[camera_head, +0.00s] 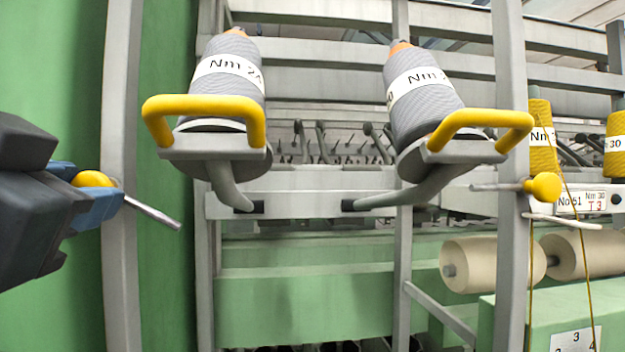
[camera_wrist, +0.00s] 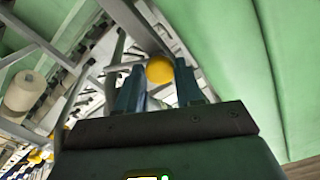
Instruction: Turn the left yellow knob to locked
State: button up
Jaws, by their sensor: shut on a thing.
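The left yellow knob (camera_head: 93,180) is a round ball on the left grey post, with a metal rod (camera_head: 152,212) sticking out to the right and slanting down. My gripper (camera_head: 88,190) comes in from the left and is shut on this knob, its blue fingers on either side of it. In the wrist view the knob (camera_wrist: 159,69) shows between the two fingertips (camera_wrist: 158,88). The fingers hide part of the knob in the head view. A second yellow knob (camera_head: 542,187) sits on the right post with its own rod (camera_head: 497,187), which looks about level.
Two grey yarn cones (camera_head: 228,85) (camera_head: 425,95) stand on holders with yellow handles (camera_head: 205,106) (camera_head: 480,121) between the posts. The left post (camera_head: 122,80) is close to my gripper. Cream yarn rolls (camera_head: 493,266) lie at lower right. A green panel (camera_head: 60,50) is behind my arm.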

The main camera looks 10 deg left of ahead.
jog(key=n, duration=0.5)
jog(key=shift+f+n, duration=0.1)
jog(key=shift+n, duration=0.2)
dwell(0.4)
jog(key=o, duration=1)
jog(key=shift+o, duration=0.2)
